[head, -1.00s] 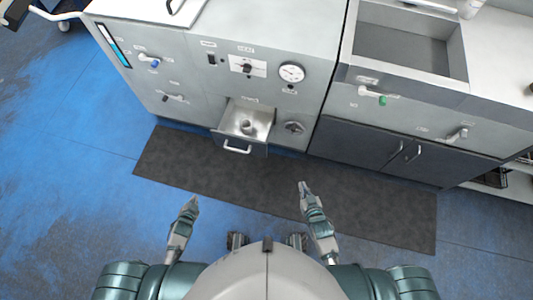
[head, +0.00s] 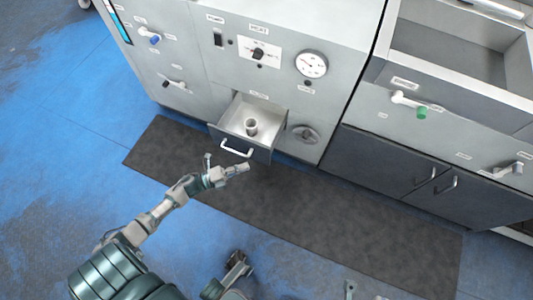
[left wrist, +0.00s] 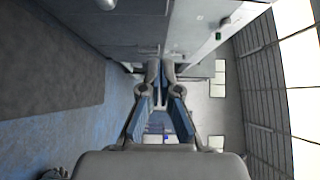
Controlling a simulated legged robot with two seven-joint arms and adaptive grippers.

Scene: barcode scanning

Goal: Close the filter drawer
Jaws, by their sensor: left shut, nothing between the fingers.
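The filter drawer (head: 262,150) stands pulled out of the lower part of the grey cabinet, with a small grey cup-like piece (head: 251,127) inside it. Its pale bar handle (head: 237,149) is on the dark front. My left gripper (head: 246,167) is shut and empty, just below and in front of the drawer front in the head view. Whether it touches the drawer I cannot tell. Its fingers also show close together in the left wrist view (left wrist: 160,66). A small grey part at the bottom edge of the head view may belong to my right arm; its fingers cannot be made out.
The cabinet face carries a round gauge (head: 311,64), a green-tipped valve lever (head: 411,104) and a blue-tipped lever (head: 147,34). A round knob (head: 305,134) sits right of the drawer. A dark mat (head: 330,220) lies on the blue floor, clear of objects.

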